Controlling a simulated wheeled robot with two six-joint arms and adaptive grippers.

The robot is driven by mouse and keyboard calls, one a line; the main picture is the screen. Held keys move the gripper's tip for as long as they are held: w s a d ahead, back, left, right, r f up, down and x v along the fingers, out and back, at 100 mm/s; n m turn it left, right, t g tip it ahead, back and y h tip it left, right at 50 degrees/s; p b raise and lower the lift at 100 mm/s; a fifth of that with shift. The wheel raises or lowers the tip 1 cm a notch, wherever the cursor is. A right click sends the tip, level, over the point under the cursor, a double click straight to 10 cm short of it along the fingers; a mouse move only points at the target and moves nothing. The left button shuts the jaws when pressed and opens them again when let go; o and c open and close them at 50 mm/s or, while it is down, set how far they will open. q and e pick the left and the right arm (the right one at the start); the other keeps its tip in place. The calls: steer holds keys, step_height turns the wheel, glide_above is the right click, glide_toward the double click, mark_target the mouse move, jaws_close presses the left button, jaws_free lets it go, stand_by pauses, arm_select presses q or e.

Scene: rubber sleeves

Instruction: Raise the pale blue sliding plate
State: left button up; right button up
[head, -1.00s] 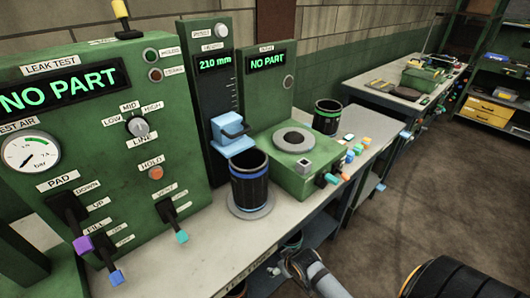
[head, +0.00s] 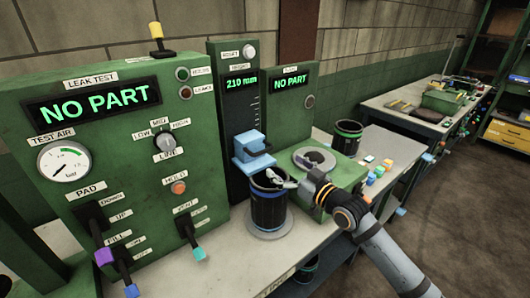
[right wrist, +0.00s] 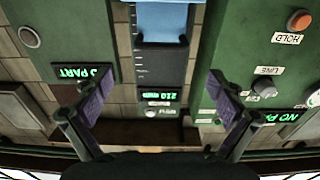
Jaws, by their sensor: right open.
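The pale blue sliding plate (head: 252,150) sits low on the dark upright column (head: 235,108), whose display reads 210 mm. It also shows at the top edge of the right wrist view (right wrist: 162,22), where the picture is upside down. A black sleeve with a blue band (head: 268,208) stands upright just below the plate, on a round grey disc. My right gripper (head: 295,170) is open and empty, close to the right of the plate, near the sleeve's top. In the wrist view its fingers are spread wide, apart from the plate. My left gripper is not in view.
The green leak test panel (head: 110,150) with levers and knob stands left of the column. To the right are a green gauge block (head: 335,170) with a ring on top, a second black sleeve with a green band (head: 347,137), and several small coloured blocks. Bench space beyond is partly clear.

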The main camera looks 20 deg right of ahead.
mark_target(264, 151)
steer(key=p+x, duration=0.1)
steer(key=x, duration=0.8)
steer(key=shift+w+a+f, duration=0.15)
steer(key=shift+w, duration=0.35)
